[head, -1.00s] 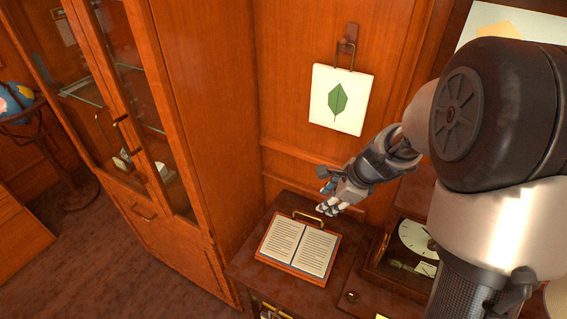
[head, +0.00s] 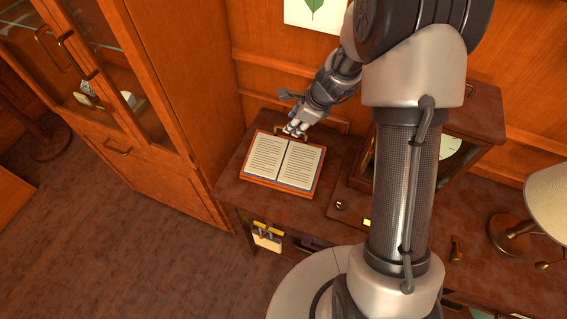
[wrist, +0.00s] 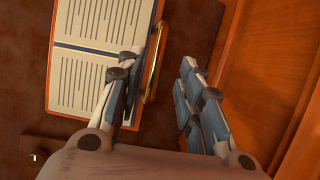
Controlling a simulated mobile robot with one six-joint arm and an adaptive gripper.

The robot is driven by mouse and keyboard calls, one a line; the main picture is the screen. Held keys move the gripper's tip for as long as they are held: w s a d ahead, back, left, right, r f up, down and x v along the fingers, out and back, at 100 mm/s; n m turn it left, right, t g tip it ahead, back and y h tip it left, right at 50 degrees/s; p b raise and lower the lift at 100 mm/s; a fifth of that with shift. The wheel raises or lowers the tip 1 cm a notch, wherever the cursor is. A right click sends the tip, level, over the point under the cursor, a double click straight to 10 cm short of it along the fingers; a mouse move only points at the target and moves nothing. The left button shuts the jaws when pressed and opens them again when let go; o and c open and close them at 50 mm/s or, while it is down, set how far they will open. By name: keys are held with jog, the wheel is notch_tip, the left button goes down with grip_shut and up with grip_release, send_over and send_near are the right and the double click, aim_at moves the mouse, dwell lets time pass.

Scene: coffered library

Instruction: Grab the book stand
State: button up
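The book stand (head: 262,177) is a reddish wooden board on the dark desk, with an open book (head: 284,160) on it. A brass handle rises at its back edge; it also shows in the wrist view (wrist: 153,65). My gripper (head: 294,130) is at that back edge, by the handle, and partly hides it in the head view. In the wrist view my gripper (wrist: 160,62) is open and empty. One finger is over the book side, the other over the wall side, with the handle between them in the picture. I cannot tell the height gap or any contact.
The wood-panelled wall (head: 280,75) rises close behind the stand. A tall glass-doored cabinet (head: 185,110) stands to the left. A clock case (head: 472,115) and a lamp (head: 550,205) are to the right. A tag (head: 267,240) hangs at the desk front.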

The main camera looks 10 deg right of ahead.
jog(key=b+x, duration=0.2)
jog(key=x, duration=0.3)
jog(key=shift+s+a, duration=0.1)
jog(key=shift+s, duration=0.1)
grip_shut()
jog(key=shift+r, duration=0.1)
dwell(0.8)
